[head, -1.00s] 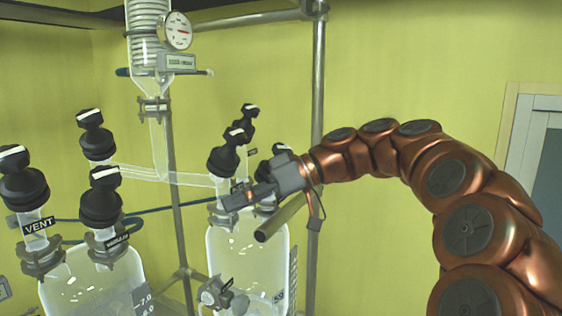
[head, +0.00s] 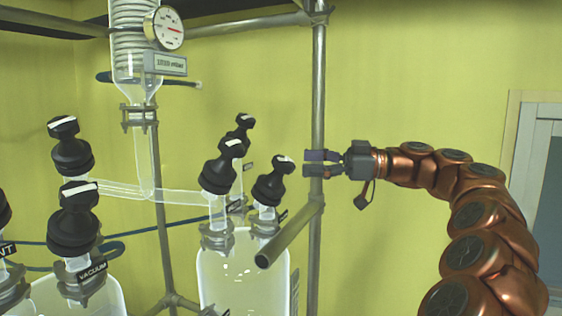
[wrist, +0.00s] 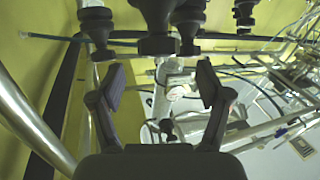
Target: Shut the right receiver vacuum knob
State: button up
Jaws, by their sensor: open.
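The right receiver (head: 243,280) is a clear glass vessel at lower middle in the head view. Three black knobs with white bars stand above it: a front-left knob (head: 220,172), a back knob (head: 241,135) and a right knob (head: 273,184). Small tags beside them are too small to read, so I cannot tell which is the vacuum knob. My gripper (head: 310,163) is open and empty, just right of the right knob and apart from it in the picture. In the wrist view my open fingers (wrist: 160,92) frame several black knobs (wrist: 188,20) at the top.
A steel post (head: 317,110) rises behind my fingers. A slanted metal tube (head: 290,233) juts forward below them. The left receiver's knob tagged VACUUM (head: 74,222) stands at left, with glass tubing (head: 150,193) between the receivers. Space right of the post, above my arm, is clear.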

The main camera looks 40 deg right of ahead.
aim_at(288, 161)
jog(key=p+x, duration=0.1)
jog(key=x, duration=0.3)
jog(key=shift+w+a+r, duration=0.1)
jog(key=shift+w, duration=0.15)
jog(key=shift+p+x, duration=0.3)
jog(key=shift+x, duration=0.5)
jog(key=shift+c, duration=0.3)
jog(key=c, duration=1.1)
jog(key=shift+f, duration=0.2)
jog(key=shift+m+t+h+b, duration=0.3)
jog(key=shift+t+b, duration=0.1)
jog(key=shift+b, duration=0.25)
